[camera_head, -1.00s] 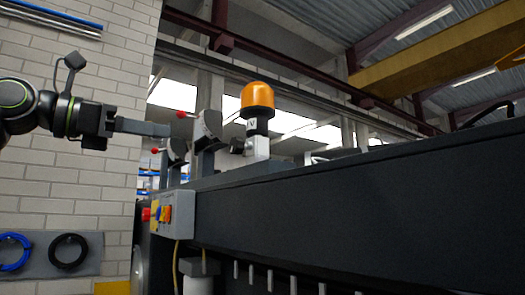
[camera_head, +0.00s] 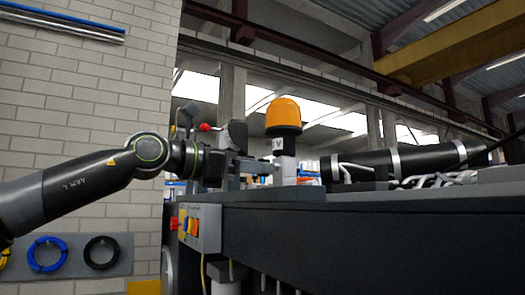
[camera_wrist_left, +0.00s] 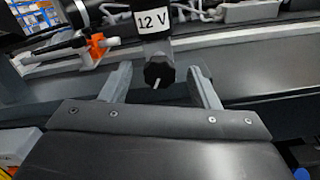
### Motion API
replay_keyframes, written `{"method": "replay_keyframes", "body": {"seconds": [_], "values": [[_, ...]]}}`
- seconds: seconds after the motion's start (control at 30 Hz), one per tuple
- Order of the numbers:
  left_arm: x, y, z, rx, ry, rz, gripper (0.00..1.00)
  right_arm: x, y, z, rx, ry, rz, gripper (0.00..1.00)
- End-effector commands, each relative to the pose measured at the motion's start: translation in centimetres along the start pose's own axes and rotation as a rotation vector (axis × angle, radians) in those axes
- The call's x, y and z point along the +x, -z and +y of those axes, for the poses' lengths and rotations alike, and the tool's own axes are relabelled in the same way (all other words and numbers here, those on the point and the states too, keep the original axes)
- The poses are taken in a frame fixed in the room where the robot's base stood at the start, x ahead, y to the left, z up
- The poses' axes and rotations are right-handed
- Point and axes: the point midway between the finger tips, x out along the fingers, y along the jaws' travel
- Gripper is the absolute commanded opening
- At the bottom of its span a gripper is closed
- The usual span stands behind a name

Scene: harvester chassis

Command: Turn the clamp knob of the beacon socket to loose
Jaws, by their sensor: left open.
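The orange beacon (camera_head: 284,116) stands upright on its pale socket post (camera_head: 285,165) at the edge of the dark chassis. In the left wrist view the socket (camera_wrist_left: 151,22) carries a "12 V" label. Below the label is the black clamp knob (camera_wrist_left: 159,72) with a pale line across its face. My left gripper (camera_wrist_left: 158,85) is open, with one finger on each side of the knob and visible gaps to both. In the head view my left gripper (camera_head: 262,166) reaches the socket from the left; the knob is hidden there. My right gripper is not in view.
A control box (camera_head: 200,227) with coloured buttons hangs on the chassis side (camera_head: 330,240) below my left arm. A red-knobbed lever (camera_head: 205,127) stands behind my gripper. A large black cylinder (camera_head: 415,160) lies to the right of the beacon.

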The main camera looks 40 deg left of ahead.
Motion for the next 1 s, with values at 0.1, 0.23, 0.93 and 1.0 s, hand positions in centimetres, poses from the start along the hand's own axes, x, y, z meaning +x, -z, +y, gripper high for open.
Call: {"method": "replay_keyframes", "body": {"seconds": [0.1, 0.23, 0.93, 1.0], "values": [[1.3, -0.4, 0.1, 0.000, 0.002, 0.003, 0.55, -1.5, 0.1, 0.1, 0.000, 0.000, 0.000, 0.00], [2.1, -0.2, 0.0, 0.001, 0.001, 0.001, 0.55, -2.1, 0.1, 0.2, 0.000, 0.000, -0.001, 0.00], [2.6, 0.0, 0.0, 0.001, 0.000, -0.001, 0.19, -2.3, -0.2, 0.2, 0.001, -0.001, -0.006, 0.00], [2.6, 0.0, 0.0, 0.001, 0.000, -0.001, 0.11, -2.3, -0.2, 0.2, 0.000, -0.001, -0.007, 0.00]]}}
